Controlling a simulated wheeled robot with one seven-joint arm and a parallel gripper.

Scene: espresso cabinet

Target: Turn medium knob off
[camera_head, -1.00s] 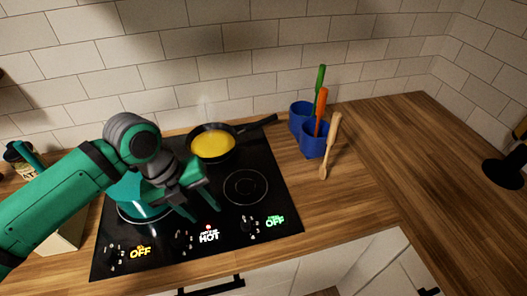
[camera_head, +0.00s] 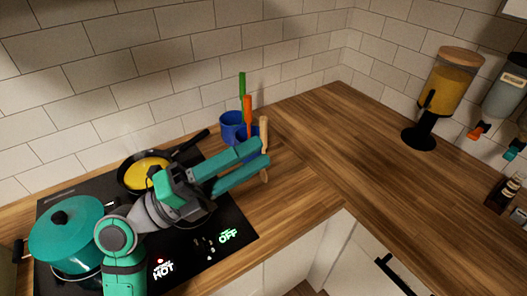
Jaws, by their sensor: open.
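The black stovetop (camera_head: 235,248) carries a lit white HOT label (camera_head: 163,270) with small unreadable red print above it. The knob beside that label is hidden behind my arm. A lit green OFF label (camera_head: 228,235) is at the right, with a dark knob (camera_head: 205,245) to its left. I cannot tell from the print which knob is called medium. My gripper (camera_head: 265,153) is open and empty. Its two teal fingers point right, overlapping the utensil holders in the view, above and behind the green label; contact cannot be told.
A teal pot (camera_head: 67,230) stands at the stove's left. A pan (camera_head: 130,183) with yellow contents (camera_head: 149,167) is at the back. Blue holders (camera_head: 232,127) with utensils stand right of the stove. The wooden counter (camera_head: 335,155) is clear; dispensers (camera_head: 453,80) are at far right.

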